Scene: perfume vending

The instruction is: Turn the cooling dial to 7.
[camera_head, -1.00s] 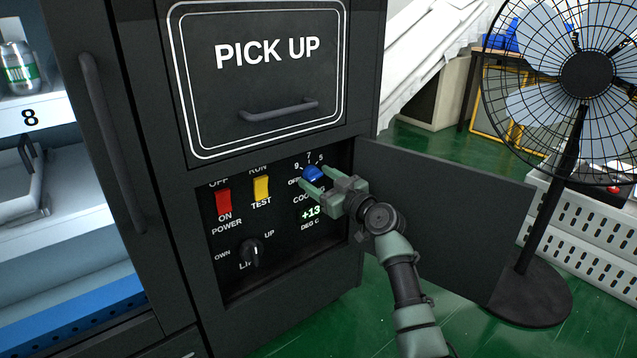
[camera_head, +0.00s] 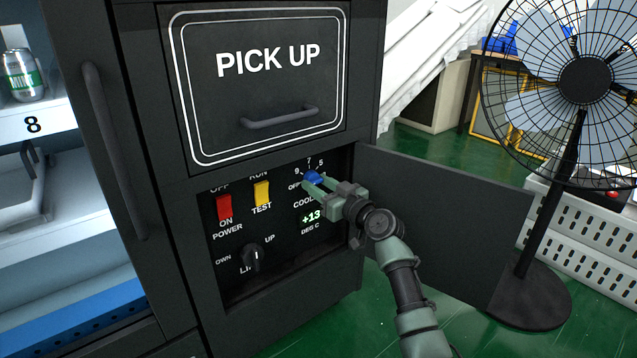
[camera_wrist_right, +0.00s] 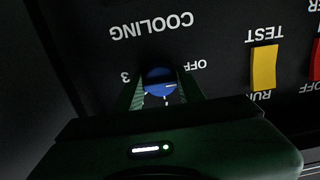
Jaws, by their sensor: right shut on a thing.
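The blue cooling dial (camera_head: 314,177) is on the control panel, under the marks 9, 7 and 5, with OFF at its left. My right gripper (camera_head: 313,180) is shut on the dial, with one finger on each side of it. In the right wrist view the dial (camera_wrist_right: 159,83) sits between the two green fingertips, with a light pointer line partly visible. Its exact setting is hard to read. The display (camera_head: 311,217) below reads +13 DEG C. My left gripper is not in view.
A red power switch (camera_head: 224,206), a yellow run/test switch (camera_head: 261,192) and a black lift knob (camera_head: 252,257) are left of the dial. The open panel door (camera_head: 450,225) stands at the right, behind my right arm. A fan (camera_head: 584,82) stands further right.

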